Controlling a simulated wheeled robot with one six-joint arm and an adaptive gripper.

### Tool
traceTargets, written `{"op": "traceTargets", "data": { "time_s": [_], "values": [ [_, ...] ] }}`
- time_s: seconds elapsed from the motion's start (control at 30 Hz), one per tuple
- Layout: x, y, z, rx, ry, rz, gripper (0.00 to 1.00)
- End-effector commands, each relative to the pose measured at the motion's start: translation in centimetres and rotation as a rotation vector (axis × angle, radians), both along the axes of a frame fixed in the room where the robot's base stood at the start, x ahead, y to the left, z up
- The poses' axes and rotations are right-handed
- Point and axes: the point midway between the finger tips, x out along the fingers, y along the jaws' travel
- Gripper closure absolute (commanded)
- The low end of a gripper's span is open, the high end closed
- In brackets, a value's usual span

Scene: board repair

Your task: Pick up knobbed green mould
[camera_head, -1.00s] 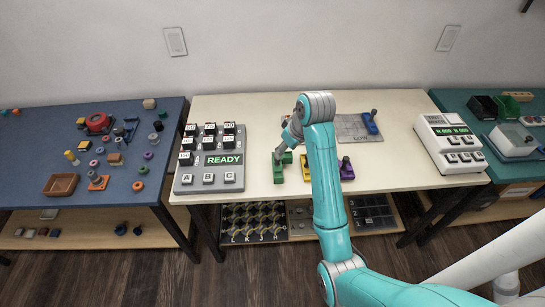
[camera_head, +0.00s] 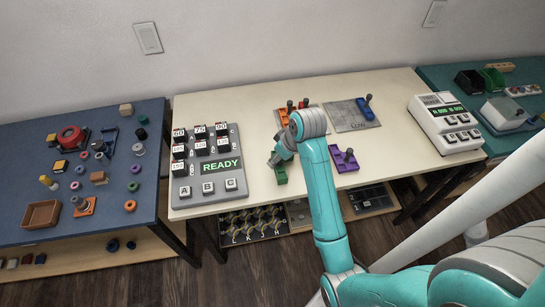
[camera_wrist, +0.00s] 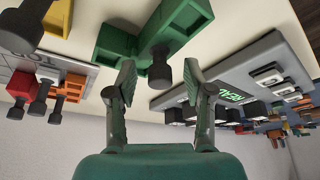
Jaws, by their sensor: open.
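The green mould (camera_head: 280,175) lies on the cream table, partly hidden by my gripper (camera_head: 276,160) in the head view. In the wrist view the green mould (camera_wrist: 178,22) has blocky arms and a dark round knob (camera_wrist: 160,72) standing out from it. My gripper (camera_wrist: 160,78) is open, with one finger on each side of the knob. The knob shows in the gap, and I see no finger clearly touching it.
A purple mould (camera_head: 345,161) with a knob lies right of my arm. An orange mould (camera_head: 283,118) and a blue mould (camera_head: 366,110) sit farther back, the blue one on a grey plate (camera_head: 346,119). A button panel (camera_head: 209,188) stands left, a white console (camera_head: 440,128) right.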

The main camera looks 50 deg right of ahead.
Motion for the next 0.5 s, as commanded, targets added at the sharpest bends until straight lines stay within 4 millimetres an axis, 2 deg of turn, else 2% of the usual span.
{"op": "traceTargets", "data": {
  "time_s": [0.27,0.47,0.5],
  "values": [
    [-0.13,-0.02,-0.16,0.000,-0.001,0.001,0.48],
    [-0.11,-0.01,-0.17,0.000,-0.001,0.001,0.98],
    [-0.11,-0.01,-0.17,0.000,-0.001,0.001,1.00]
  ]
}}
